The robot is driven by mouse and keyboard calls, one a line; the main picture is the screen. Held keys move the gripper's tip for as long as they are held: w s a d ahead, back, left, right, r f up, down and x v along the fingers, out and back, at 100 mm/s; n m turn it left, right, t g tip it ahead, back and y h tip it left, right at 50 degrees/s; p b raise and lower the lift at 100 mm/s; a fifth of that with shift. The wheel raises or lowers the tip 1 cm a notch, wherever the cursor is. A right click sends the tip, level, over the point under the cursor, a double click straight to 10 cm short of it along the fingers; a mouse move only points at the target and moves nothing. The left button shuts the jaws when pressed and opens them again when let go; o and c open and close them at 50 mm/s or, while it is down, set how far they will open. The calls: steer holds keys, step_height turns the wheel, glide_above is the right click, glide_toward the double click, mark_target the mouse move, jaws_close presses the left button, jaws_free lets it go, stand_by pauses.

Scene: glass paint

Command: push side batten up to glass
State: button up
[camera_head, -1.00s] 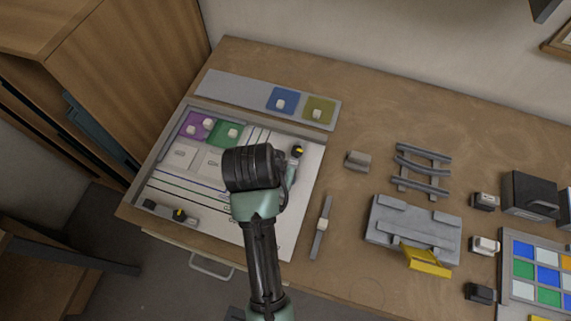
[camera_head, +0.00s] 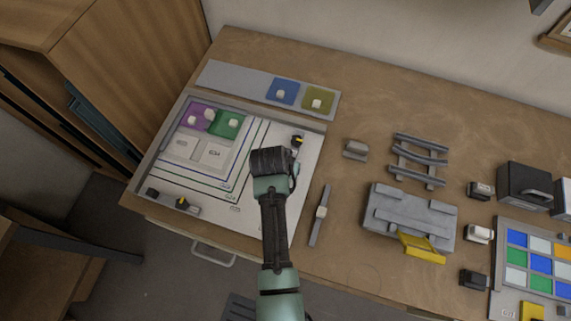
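A pale board (camera_head: 225,212) with printed lines lies at the left of the bench. Purple glass (camera_head: 190,113), green glass (camera_head: 226,125) and two pale panes (camera_head: 212,154) lie together in its upper left corner. A narrow grey batten (camera_head: 317,230) with a small pale grip block lies on the bench, apart from the board's right edge. I cannot tell whether it is the side batten. My gripper (camera_head: 271,162) is over the board's right part, right of the glass and apart from it. Its fingers are hidden under the wrist, so its opening and contents do not show.
Dark clamps with yellow parts sit at the board's top right (camera_head: 297,140) and lower left (camera_head: 181,204). A grey strip behind holds blue (camera_head: 282,91) and olive (camera_head: 318,100) glass. A small grey block (camera_head: 355,149), a rack (camera_head: 420,160) and a grey fixture (camera_head: 408,217) stand to the right.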

jaws_close()
stand_by(0.4)
stand_by(1.1)
